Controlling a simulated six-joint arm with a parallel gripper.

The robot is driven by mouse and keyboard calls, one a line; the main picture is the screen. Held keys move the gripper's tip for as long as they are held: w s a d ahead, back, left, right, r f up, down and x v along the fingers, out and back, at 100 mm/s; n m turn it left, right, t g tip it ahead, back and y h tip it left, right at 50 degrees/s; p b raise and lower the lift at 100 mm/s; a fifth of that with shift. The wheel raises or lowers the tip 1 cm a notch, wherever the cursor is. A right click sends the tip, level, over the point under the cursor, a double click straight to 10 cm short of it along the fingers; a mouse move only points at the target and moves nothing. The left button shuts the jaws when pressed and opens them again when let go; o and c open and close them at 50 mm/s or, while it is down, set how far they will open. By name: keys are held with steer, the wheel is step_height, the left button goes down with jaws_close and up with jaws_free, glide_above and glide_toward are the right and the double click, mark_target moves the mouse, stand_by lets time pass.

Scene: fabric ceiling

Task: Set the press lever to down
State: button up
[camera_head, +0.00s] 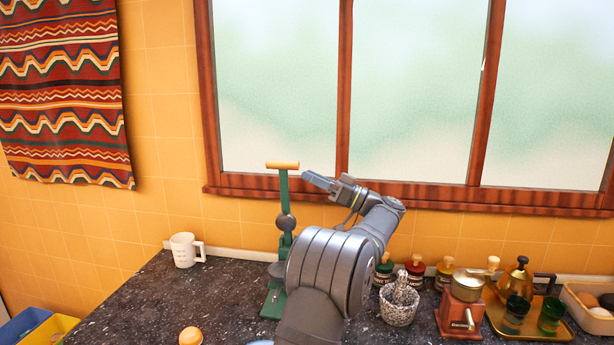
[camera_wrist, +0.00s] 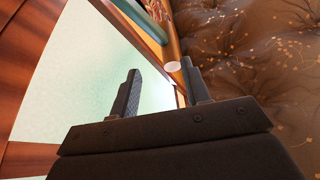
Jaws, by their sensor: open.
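The press is a tall green stand on the counter in the head view, its base (camera_head: 271,303) partly behind my arm. Its green lever (camera_head: 284,195) points upward and ends in a wooden crossbar handle (camera_head: 282,165). My gripper (camera_head: 308,177) is open and empty just right of the handle, slightly lower, pointing left. In the wrist view, the pale round end of the handle (camera_wrist: 174,67) shows between the two fingers of my gripper (camera_wrist: 160,68), closer to the right finger. The fingers do not visibly touch it.
A white mug (camera_head: 183,250) stands left of the press. The window (camera_head: 415,95) is behind. Counter left of the press is mostly clear.

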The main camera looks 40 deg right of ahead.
steer(key=v, duration=1.1)
steer(key=shift+d+f, duration=0.25)
steer(key=shift+d, duration=0.4)
steer(key=shift+w, duration=0.15)
